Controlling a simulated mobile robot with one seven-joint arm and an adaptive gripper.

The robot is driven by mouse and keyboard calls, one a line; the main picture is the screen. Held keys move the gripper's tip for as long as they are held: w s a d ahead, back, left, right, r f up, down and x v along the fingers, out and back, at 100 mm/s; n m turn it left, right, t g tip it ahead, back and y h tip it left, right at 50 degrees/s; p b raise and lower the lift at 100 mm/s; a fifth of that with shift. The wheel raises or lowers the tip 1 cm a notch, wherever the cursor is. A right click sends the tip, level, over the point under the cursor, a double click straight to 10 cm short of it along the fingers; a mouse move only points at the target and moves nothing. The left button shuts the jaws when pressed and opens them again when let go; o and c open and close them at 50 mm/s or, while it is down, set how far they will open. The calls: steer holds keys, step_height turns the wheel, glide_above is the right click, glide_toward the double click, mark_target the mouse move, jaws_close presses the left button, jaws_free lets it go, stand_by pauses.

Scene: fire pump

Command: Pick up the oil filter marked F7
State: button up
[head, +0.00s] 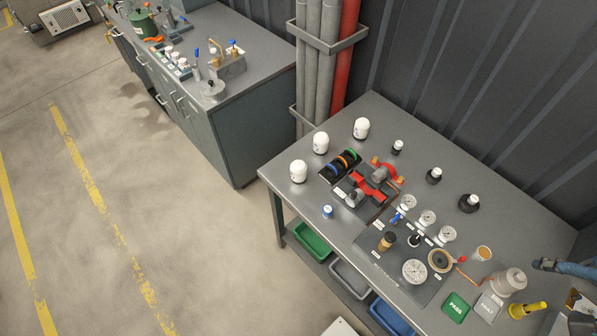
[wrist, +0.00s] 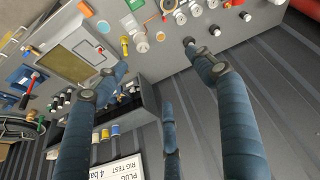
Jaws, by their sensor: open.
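Three white, dome-topped canisters that look like oil filters stand upright at the left end of the grey bench: a front one (head: 299,172), a middle one (head: 321,143) and a back one (head: 361,128). Their dark markings are too small to read, so I cannot tell which is F7. My gripper (wrist: 155,55) is open and empty, its blue fingers spread in the wrist view. In the head view one blue finger (head: 568,267) shows at the right edge, far from the canisters. I cannot pick out the canisters surely in the wrist view.
Coloured bins (head: 313,239) sit underneath.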

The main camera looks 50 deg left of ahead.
steer(key=w+a+f+n+g, duration=0.1)
steer(key=w+a+f+n, duration=0.1)
steer(key=w+a+n, duration=0.45)
steer(key=w+a+f+n+g+y, duration=0.1)
steer(key=w+a+f+n, duration=0.2)
steer(key=a, duration=0.7)
steer(key=w+a+n+g, duration=0.1)
steer(key=w+a+n, duration=0.45)
steer(key=a, duration=0.25)
steer(key=n+g+h, duration=0.1)
steer(key=n+g, duration=0.1)
steer(key=n, duration=1.6)
glide_above(298, 164)
step_height(298, 164, down, 30)
steer(key=shift+w+d+r+b, duration=0.15)
steer(key=shift+r+b, duration=0.1)
steer(key=shift+b, duration=0.2)
steer(key=shift+s+f+n, duration=0.2)
steer(key=shift+n, duration=0.1)
steer(key=shift+f, duration=0.1)
steer(key=shift+f, duration=4.2)
